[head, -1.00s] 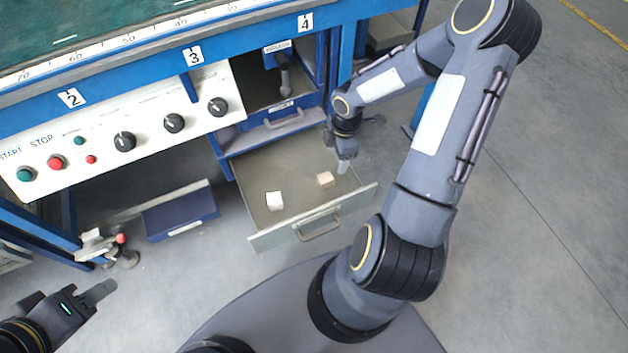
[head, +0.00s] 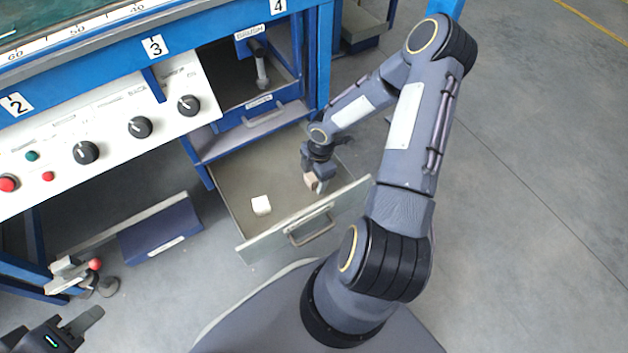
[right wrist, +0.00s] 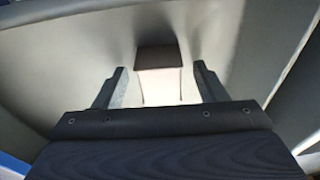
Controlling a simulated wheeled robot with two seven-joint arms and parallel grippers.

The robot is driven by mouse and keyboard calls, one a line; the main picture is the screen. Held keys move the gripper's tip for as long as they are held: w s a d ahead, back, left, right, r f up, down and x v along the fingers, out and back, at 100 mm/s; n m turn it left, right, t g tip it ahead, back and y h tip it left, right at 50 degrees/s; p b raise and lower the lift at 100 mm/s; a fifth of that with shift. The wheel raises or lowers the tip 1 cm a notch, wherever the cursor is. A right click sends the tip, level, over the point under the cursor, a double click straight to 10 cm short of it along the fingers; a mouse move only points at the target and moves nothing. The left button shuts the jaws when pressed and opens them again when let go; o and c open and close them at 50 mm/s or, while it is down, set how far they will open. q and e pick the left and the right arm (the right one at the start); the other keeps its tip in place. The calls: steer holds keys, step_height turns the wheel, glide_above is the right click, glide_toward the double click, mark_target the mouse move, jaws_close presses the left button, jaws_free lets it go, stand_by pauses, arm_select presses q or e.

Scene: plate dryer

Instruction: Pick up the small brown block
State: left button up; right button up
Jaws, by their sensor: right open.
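The small brown block (head: 309,180) lies in the open drawer, towards its right side, partly hidden by my right gripper (head: 318,182). In the right wrist view the block (right wrist: 160,58) shows a brown face and a pale lit face. There my right gripper (right wrist: 161,84) is open, with a finger on each side of the block and a visible gap at both sides. A white block (head: 261,205) lies apart in the drawer, to the left. My left gripper (head: 68,330) is at the lower left, away from the drawer; its jaw opening is unclear.
The drawer's front wall (head: 270,240) with its handle and its side walls surround the blocks. A blue cabinet with a control panel (head: 110,130) stands behind to the left. Floor on the right is clear.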

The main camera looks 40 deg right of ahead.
steer(key=c, duration=1.2)
steer(key=shift+o, duration=0.2)
steer(key=shift+r, duration=0.1)
